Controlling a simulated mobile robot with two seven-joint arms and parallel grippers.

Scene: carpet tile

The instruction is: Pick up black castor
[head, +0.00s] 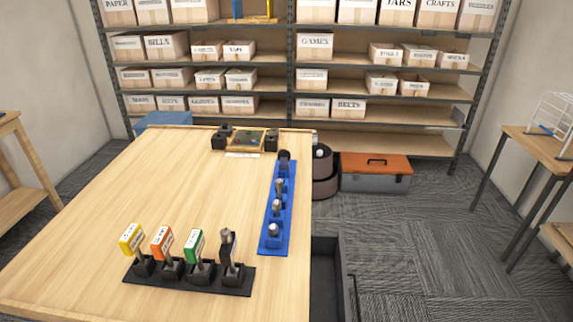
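A dark, wheel-like piece (284,157), which looks like the black castor, stands at the far end of a long blue holder (275,239) on the right side of the wooden table. Several grey metal pieces stand in the same holder nearer to me, such as the nearest one (273,230). The pieces are small, so their exact shape is hard to tell. Neither of my grippers is in view.
A black rack (188,281) at the table's front holds yellow-, orange- and green-topped items and a dark one (227,246). A framed board (246,139) with black blocks stands at the far edge. The table's (140,185) middle is clear. Shelves (390,145) stand behind.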

